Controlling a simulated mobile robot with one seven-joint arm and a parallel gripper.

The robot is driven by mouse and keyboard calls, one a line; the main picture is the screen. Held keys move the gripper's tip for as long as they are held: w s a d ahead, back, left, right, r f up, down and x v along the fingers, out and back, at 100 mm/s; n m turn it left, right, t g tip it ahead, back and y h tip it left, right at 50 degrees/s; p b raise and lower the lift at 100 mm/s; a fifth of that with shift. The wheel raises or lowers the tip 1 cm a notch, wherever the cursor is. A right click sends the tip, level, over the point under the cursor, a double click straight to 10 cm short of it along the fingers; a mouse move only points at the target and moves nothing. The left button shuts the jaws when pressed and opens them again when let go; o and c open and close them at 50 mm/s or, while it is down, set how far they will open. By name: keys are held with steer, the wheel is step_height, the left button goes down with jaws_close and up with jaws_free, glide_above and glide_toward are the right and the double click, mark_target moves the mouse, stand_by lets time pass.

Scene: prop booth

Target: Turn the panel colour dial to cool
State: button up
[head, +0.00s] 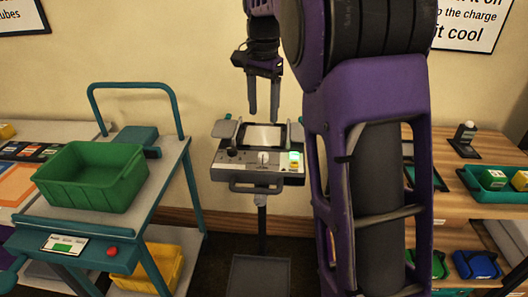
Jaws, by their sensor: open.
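A grey control panel (240,171) stands on a post in the middle of the head view. It has a pale screen (262,136) at the back and a white knob-like part (263,157) at its centre. A small dark knob (231,152) is at its left, and a lit green-and-yellow part (294,158) at its right. I cannot tell which control is the colour dial or where it points. My gripper (264,114) points down with two dark fingers apart and empty. In the picture its tips overlap the screen; I see no contact.
A teal-framed cart (172,157) with a green bin (92,176) stands to the left, with a yellow bin (165,266) below. Wooden shelves (455,158) with a teal tray (499,196) stand to the right. My purple arm hides the area right of the panel.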

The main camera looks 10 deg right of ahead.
mark_target(263, 154)
step_height(263, 154, down, 12)
steer(key=shift+f+b, duration=0.2)
steer(key=shift+b, duration=0.8)
jaws_close()
